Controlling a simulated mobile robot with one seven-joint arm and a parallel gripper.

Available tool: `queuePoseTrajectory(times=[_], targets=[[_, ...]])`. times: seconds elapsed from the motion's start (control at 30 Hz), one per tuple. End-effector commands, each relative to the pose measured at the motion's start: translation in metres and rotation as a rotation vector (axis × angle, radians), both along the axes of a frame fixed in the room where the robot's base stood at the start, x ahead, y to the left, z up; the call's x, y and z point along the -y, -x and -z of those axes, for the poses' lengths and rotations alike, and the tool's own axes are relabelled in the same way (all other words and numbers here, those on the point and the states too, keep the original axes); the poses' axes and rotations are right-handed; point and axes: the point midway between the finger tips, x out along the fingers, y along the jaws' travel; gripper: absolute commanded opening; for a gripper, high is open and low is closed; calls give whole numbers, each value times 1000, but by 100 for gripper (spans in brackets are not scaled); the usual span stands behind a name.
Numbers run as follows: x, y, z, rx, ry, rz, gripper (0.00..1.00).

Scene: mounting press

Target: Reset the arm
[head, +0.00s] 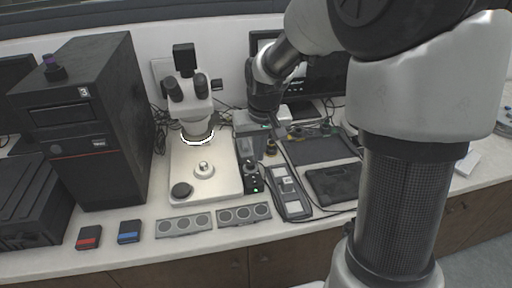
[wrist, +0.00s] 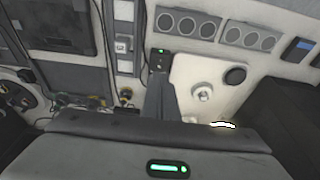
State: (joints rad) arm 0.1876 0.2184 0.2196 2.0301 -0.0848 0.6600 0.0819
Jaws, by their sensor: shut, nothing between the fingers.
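My arm comes in from the right of the head view and bends down over the bench. My gripper (head: 248,152) hangs over the area just right of the microscope (head: 190,100). In the wrist view my gripper (wrist: 159,84) shows its fingers together with nothing between them, and a green light glows on its body. The fingers point toward a small black control box (wrist: 160,59) beside the microscope's pale base (wrist: 205,70). I cannot tell how high the fingertips are above the bench.
A black machine marked 3 (head: 85,120) stands at left. Red (head: 88,237) and blue (head: 129,231) boxes and two grey trays with round wells (head: 184,225) (head: 243,214) line the front edge. A grey panel (head: 286,190), a black tablet (head: 333,182) and cables lie right of the microscope.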

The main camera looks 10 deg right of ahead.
Motion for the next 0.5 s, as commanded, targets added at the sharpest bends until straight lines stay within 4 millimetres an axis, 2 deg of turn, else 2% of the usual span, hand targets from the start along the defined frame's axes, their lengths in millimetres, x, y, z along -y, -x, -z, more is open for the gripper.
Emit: queuePoseTrajectory(times=[0.13, 0.23, 0.37, 0.5], targets=[[0, 0, -1, 1, 1, 0, 0], [0, 7, -16, 13, 8, -1, 0], [3, 34, -64, 53, 33, -1, 0], [5, 86, -125, 113, 54, 2, 0]])
